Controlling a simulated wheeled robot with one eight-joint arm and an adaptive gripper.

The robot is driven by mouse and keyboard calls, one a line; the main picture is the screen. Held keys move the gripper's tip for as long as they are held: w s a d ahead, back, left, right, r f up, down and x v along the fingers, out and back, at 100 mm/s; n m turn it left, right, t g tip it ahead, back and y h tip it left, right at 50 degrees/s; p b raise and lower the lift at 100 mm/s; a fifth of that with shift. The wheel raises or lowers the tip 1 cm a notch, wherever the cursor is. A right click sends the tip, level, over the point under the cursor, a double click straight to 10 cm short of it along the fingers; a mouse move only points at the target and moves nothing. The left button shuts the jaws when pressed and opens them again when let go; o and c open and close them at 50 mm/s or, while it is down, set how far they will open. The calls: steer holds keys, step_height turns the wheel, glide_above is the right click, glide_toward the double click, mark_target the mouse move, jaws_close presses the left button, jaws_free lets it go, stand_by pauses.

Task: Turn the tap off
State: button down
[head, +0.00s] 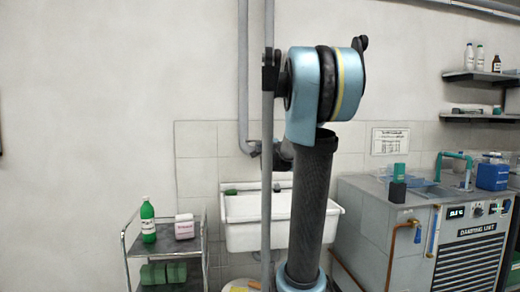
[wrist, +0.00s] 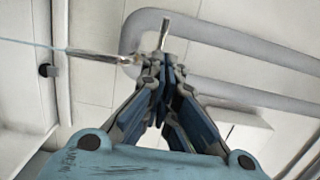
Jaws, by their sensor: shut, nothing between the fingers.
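A chrome tap (wrist: 105,56) shows in the wrist view, with a short lever-like stub (wrist: 165,33) at its right end. A thin pale blue line, perhaps water, runs left from its other end. My gripper (wrist: 161,66) is shut and empty, its fingertips right at the tap's right end below the stub. I cannot tell whether they touch it. In the head view a white sink (head: 240,237) stands against the tiled wall; my arm stands in front of it and hides the tap and most of my gripper.
A metal trolley (head: 131,243) with a green bottle (head: 148,222) and a pink container (head: 184,226) stands left of the sink. Grey pipes (head: 243,70) run down the wall.

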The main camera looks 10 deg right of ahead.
mark_target(252, 141)
steer(key=w+a, duration=0.1)
steer(key=w, duration=1)
steer(key=shift+w+a, duration=0.35)
steer(key=shift+a, duration=0.05)
steer(key=shift+w+a+r, duration=0.2)
steer(key=shift+w+a, duration=0.1)
steer(key=shift+w, duration=0.35)
steer(key=shift+s+a, duration=0.1)
